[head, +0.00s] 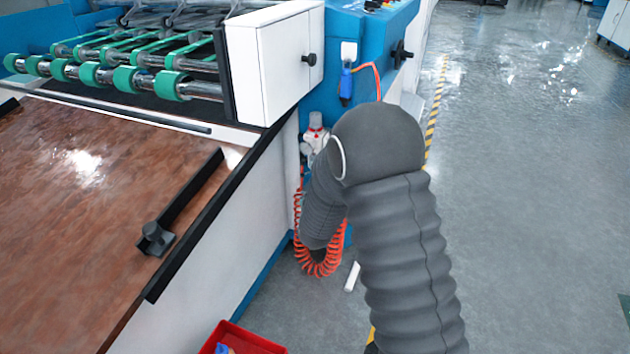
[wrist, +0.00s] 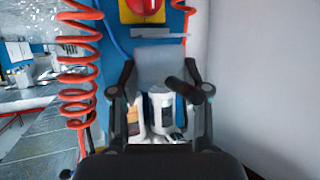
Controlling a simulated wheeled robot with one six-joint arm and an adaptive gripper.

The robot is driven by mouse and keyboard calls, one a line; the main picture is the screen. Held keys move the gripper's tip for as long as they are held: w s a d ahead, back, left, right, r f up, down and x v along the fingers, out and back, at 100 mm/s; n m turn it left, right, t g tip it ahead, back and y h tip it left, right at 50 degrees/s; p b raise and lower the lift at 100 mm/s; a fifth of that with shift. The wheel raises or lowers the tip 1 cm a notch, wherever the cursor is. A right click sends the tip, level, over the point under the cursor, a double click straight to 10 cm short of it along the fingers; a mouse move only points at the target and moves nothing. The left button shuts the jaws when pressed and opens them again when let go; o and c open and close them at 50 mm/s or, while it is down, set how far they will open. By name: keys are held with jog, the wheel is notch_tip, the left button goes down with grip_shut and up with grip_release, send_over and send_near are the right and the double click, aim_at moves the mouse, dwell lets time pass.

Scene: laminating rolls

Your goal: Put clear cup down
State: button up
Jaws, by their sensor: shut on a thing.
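In the wrist view my gripper (wrist: 158,78) has its two dark fingers spread around a pale, see-through shape, which looks like the clear cup (wrist: 157,62). The gripper is shut on it. The cup's outline is faint against the machine behind, so its rim and base are hard to make out.
A blue-and-white machine with a brown table (head: 90,210) stands at left. A red coiled hose (head: 318,262) hangs by it, also in the wrist view (wrist: 78,70). A red bin (head: 250,342) and a white stick (head: 352,276) are low. Floor (head: 530,200) at right is clear.

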jog(key=w, duration=0.9)
jog(key=shift+w+p, duration=0.2)
jog(key=shift+p, duration=0.15)
jog(key=shift+w+f, duration=0.15)
jog(key=shift+w, duration=0.05)
jog(key=shift+f, duration=0.15)
jog(key=shift+f, duration=0.15)
jog(key=o, duration=1.1)
jog(key=shift+o, duration=0.2)
